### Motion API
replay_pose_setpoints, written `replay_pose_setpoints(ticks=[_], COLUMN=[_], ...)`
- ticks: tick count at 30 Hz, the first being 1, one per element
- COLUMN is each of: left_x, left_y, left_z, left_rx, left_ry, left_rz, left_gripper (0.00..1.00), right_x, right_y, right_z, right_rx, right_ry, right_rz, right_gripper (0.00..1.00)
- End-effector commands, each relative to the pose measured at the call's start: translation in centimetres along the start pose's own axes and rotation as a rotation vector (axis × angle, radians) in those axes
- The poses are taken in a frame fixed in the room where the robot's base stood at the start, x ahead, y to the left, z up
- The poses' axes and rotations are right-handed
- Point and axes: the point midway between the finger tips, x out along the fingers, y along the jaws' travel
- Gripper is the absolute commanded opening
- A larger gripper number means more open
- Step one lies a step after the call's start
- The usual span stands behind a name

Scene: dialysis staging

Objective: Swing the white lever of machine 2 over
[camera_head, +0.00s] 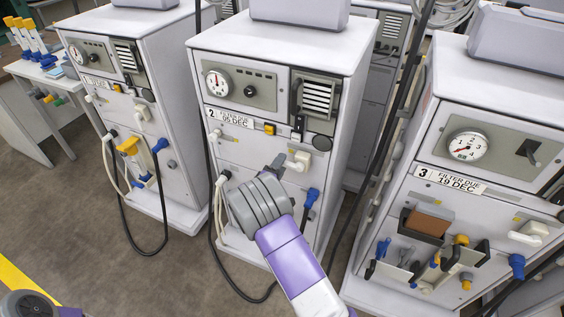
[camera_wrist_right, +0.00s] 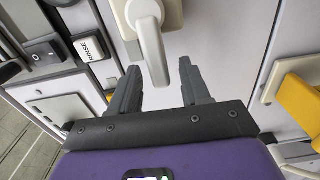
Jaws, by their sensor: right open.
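Machine 2 (camera_head: 258,130) is the white cabinet in the middle of the head view, with a "2" label below its dial. Its white lever (camera_head: 299,161) is on the front panel. In the right wrist view the lever (camera_wrist_right: 153,52) hangs from its mount at the top, and its lower end lies between the two finger tips. My right gripper (camera_head: 279,161) is just left of the lever in the head view. In the wrist view this gripper (camera_wrist_right: 160,82) is open, with a gap visible on both sides of the lever. My left gripper is not in view.
Machine 3 (camera_head: 462,195) stands at the right with a holder of tools on its front. Another machine (camera_head: 130,75) stands at the left. A blue connector (camera_head: 312,196) and dark hoses (camera_head: 242,290) are near my right arm. A RINSE switch (camera_wrist_right: 88,48) is left of the lever.

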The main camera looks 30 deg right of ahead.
Motion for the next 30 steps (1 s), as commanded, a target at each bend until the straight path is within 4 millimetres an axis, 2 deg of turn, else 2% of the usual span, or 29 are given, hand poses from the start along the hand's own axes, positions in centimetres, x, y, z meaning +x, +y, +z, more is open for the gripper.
replay_pose_setpoints(ticks=[6,10,26,30], left_x=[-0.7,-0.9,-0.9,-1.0], left_y=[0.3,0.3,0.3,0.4], left_z=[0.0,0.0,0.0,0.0], left_rx=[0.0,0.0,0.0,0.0], left_ry=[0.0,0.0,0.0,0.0], left_rz=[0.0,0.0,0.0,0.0], left_gripper=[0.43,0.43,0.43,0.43], right_x=[-3.8,-5.2,-5.7,-5.7], right_y=[0.1,0.1,0.1,-1.1], right_z=[-0.1,-0.1,0.0,0.9], right_rx=[-0.001,0.0,0.0,-0.019], right_ry=[0.003,0.003,0.001,-0.027], right_rz=[-0.002,-0.001,0.0,-0.045], right_gripper=[0.47,0.47,0.47,0.47])
